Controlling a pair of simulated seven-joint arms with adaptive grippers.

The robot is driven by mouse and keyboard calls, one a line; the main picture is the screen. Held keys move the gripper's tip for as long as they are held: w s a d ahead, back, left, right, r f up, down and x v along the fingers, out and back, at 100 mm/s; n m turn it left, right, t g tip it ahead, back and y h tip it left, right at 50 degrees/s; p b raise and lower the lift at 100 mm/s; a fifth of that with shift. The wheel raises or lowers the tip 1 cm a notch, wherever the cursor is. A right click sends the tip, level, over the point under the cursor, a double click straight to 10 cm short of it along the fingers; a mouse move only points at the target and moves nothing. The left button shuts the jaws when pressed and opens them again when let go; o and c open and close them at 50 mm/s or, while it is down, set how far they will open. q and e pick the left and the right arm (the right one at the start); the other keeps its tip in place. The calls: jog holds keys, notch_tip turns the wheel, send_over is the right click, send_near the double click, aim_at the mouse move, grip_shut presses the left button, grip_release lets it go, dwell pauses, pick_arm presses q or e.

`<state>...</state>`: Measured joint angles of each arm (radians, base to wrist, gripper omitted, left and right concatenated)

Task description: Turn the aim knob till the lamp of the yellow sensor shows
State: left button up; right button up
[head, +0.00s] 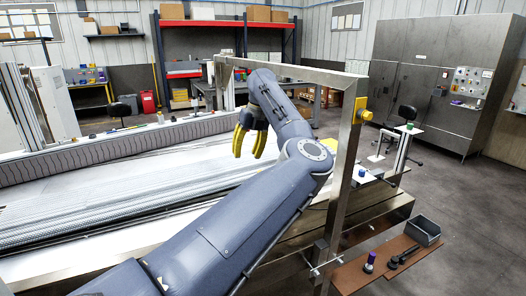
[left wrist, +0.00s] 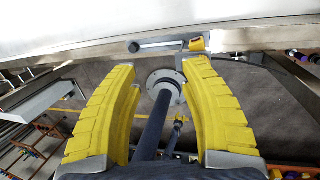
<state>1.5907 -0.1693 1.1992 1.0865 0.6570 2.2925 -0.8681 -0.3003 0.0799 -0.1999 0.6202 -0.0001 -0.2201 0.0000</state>
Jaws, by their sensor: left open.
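The yellow sensor (head: 359,112) is fixed to the upright metal post in the head view, right of my left arm. A rounded yellow part, possibly the aim knob (head: 367,115), sticks out on its right side. No lit lamp can be made out. My left gripper (head: 250,147) is open and empty, fingers pointing down over the conveyor, left of the post and well apart from the sensor. In the left wrist view its yellow fingers (left wrist: 163,72) are spread wide. A small yellow part on a grey bracket (left wrist: 198,44) lies beyond the fingertips; I cannot tell whether it is the sensor.
The metal frame (head: 345,165) rises beside my arm and spans the conveyor (head: 90,225). A brown shelf (head: 370,275) at lower right holds a purple-topped cylinder (head: 369,262), a black tool (head: 402,257) and a grey bin (head: 424,230). Open floor lies further right.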

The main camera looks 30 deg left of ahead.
pick_arm(q)
jog(key=w+d, duration=0.1)
jog(key=d+t+h, duration=0.1)
jog(key=w+d+h, duration=0.1)
jog(key=d, duration=0.1)
jog(key=shift+w+r+n, duration=0.25)
jog(key=shift+w+n, duration=0.05)
jog(key=shift+n, duration=0.1)
jog(key=shift+d+f, duration=0.15)
jog(key=shift+d, duration=0.05)
notch_tip(320, 180, down, 9)
jog(key=shift+r, duration=0.15)
jog(key=c, duration=0.9)
jog(key=m, duration=0.3)
jog(key=shift+w+r+m, duration=0.1)
jog(key=shift+m, duration=0.2)
jog(key=m, duration=0.4)
jog(key=shift+m, duration=0.4)
jog(key=o, duration=0.9)
